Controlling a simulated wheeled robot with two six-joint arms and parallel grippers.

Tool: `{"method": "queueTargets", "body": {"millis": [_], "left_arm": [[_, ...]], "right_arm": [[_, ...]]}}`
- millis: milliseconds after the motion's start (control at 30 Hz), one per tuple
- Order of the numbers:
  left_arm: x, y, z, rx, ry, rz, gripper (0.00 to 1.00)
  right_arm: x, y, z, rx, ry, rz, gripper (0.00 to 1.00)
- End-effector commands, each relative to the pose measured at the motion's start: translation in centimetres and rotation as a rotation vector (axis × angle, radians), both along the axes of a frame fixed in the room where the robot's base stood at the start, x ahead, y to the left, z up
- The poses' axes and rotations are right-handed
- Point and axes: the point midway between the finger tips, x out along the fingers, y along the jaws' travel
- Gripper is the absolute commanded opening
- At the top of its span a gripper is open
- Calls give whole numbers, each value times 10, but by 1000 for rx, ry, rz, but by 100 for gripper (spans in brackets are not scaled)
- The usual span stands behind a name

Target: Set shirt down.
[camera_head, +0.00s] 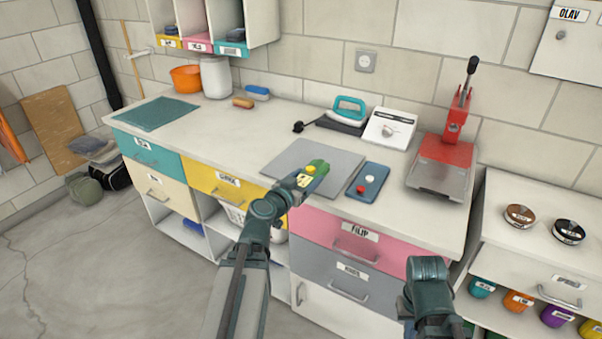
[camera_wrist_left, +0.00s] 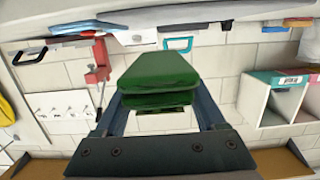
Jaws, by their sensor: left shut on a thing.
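The shirt (camera_wrist_left: 160,75) is a folded dark green bundle; in the head view it shows as a small green shape (camera_head: 319,171). My left gripper (camera_head: 308,180) is shut on it, with a finger on either side of the cloth in the left wrist view (camera_wrist_left: 163,98). The shirt appears over the grey board (camera_head: 295,155) on the worktop; I cannot tell whether it touches. The far end of my right arm shows at the lower right of the head view, but its gripper fingers are not visible.
A blue tray (camera_head: 376,180) with a red knob lies right of the board. Behind stand a teal-handled iron (camera_head: 349,108), a white dial box (camera_head: 390,130) and a red press (camera_head: 447,150). A teal mat (camera_head: 155,114) lies left.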

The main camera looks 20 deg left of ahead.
Motion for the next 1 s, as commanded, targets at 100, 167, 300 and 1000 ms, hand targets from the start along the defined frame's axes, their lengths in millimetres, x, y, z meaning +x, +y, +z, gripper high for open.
{"method": "queueTargets", "body": {"millis": [100,167,300,1000], "left_arm": [[-1,-3,1,0,0,0,3],[-1,-4,1,0,0,0,3],[-1,-4,3,0,0,0,3],[-1,-4,104,0,0,0,3]], "right_arm": [[0,0,1,0,0,0,0],[0,0,1,0,0,0,0],[0,0,3,0,0,0,0],[0,0,104,0,0,-1,0]]}}
